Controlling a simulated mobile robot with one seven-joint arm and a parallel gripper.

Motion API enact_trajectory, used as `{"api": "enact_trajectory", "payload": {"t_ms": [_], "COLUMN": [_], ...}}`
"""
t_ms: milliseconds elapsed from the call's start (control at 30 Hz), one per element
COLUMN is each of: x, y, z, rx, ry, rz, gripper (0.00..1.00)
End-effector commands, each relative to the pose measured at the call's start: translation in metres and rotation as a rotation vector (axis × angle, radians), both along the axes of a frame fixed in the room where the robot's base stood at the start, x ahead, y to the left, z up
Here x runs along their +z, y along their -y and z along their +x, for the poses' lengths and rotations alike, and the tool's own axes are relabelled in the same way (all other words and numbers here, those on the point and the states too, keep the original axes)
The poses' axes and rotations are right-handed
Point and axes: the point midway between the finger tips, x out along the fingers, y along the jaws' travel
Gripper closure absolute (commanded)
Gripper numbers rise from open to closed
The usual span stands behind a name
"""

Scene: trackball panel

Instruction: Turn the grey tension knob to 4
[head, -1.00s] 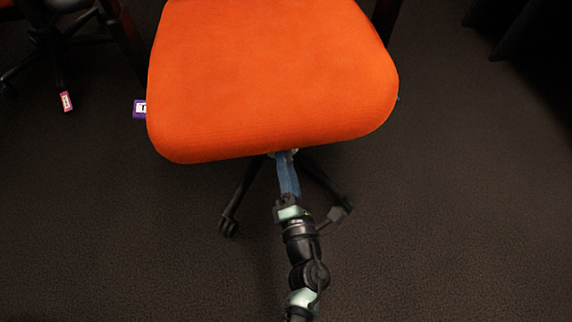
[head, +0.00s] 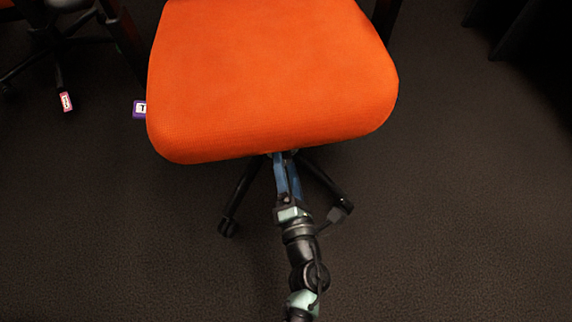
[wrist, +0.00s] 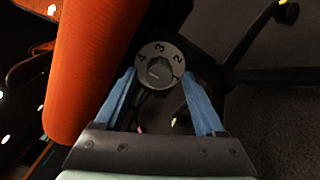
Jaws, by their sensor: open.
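The grey tension knob (wrist: 158,67) shows in the wrist view, under the orange chair seat (head: 270,80). It is a round dial with 4 at its upper left, 3 at the top and 2 at its upper right. The head view does not show it; the seat covers that area. My gripper (wrist: 158,74) is open and empty, its two blue fingers apart on either side of the knob in the picture. I cannot tell whether the fingertips reach around it or stop short. In the head view my gripper (head: 284,165) reaches under the seat's front edge.
Black chair legs (head: 238,197) spread on both sides below the seat. The dark carpet in front is clear.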

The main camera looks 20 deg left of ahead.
Motion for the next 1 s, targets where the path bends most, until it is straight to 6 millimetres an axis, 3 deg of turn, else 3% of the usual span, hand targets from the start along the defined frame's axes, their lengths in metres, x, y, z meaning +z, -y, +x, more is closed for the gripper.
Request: {"api": "enact_trajectory", "payload": {"t_ms": [167, 600, 1000], "x": [0.002, 0.001, 0.0], "y": [0.013, 0.063, 0.073], "z": [-0.018, -0.093, -0.107], "rx": [-0.003, -0.003, -0.002], "ry": [-0.004, -0.004, -0.001], "rz": [-0.001, -0.001, -0.002], "gripper": [0.29, 0.29, 0.29]}}
